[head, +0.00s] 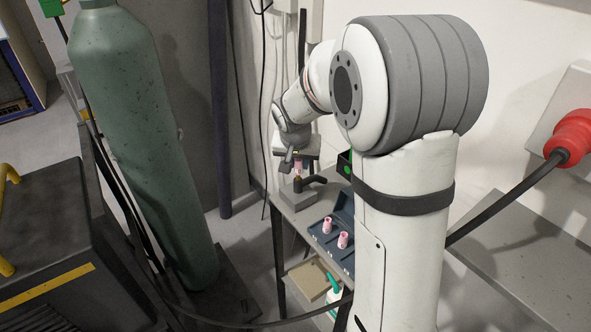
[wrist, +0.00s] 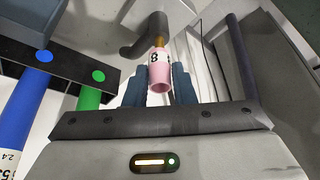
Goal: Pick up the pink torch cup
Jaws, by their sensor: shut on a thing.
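A pink torch cup (wrist: 160,76), with a white label reading 8, is between the two blue-grey fingers of my gripper (wrist: 160,88) in the wrist view. The fingers are shut on it. Its open end points toward the wrist camera, and its far end meets a brass-coloured tip on a dark grey torch (wrist: 150,36). In the head view my gripper (head: 298,160) is over the torch (head: 312,182), which sits on a grey block (head: 299,197); the cup there is small and partly hidden. Two more pink cups (head: 327,225) (head: 342,240) stand in a dark tray (head: 343,213).
A tall green gas cylinder (head: 140,140) stands left of the workbench (head: 285,222). A red plug (head: 571,136) with a black cable is at the right. Blue (wrist: 30,100) and green (wrist: 88,97) cylindrical things show left in the wrist view. A cardboard box (head: 312,278) lies below the bench.

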